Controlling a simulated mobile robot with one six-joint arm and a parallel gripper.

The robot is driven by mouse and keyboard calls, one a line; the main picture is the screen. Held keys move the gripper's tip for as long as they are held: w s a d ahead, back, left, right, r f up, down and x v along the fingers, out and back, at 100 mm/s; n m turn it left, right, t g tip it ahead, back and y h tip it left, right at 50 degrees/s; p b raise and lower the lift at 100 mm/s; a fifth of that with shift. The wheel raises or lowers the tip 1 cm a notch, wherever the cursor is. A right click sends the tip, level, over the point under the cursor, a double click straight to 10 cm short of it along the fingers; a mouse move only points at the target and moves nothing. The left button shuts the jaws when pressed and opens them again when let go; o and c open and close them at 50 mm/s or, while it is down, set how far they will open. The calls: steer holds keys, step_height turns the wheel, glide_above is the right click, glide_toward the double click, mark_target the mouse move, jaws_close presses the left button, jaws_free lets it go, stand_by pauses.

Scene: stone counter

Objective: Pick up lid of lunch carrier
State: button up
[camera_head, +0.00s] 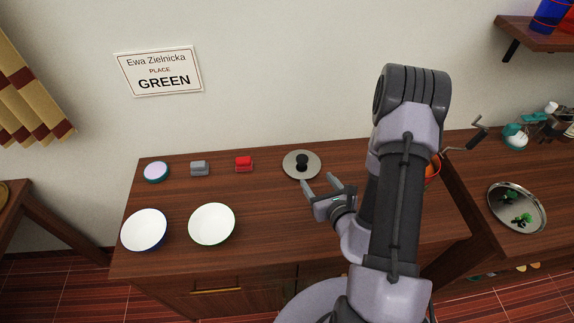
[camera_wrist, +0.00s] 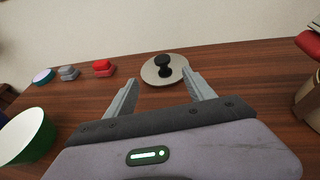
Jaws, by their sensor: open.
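A round grey metal lid with a black knob (camera_head: 290,168) lies flat on the wooden counter near the wall. It also shows in the wrist view (camera_wrist: 150,75), between and beyond the fingertips. My gripper (camera_head: 328,184) is open and empty, apart from the lid, just in front of it and to its right in the head view. In the wrist view my gripper (camera_wrist: 159,84) has its two fingers spread wide, with the knob between their lines. The lunch carrier itself is not clearly identifiable; a red-orange container (camera_head: 433,168) is partly hidden behind my arm.
A red block-like item (camera_head: 244,164), a grey one (camera_head: 200,168) and a small round teal-rimmed container (camera_head: 156,171) stand left of the lid. Two white bowls (camera_head: 212,224) (camera_head: 144,230) sit nearer the front edge. A metal tray (camera_head: 498,207) lies right.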

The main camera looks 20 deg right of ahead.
steer(key=b, duration=0.2)
glide_toward(302, 159)
steer(key=x, duration=0.5)
steer(key=b+x, duration=0.1)
steer(key=x, duration=0.4)
steer(key=shift+w+d+f, duration=0.1)
steer(key=shift+w, duration=0.1)
jaws_close()
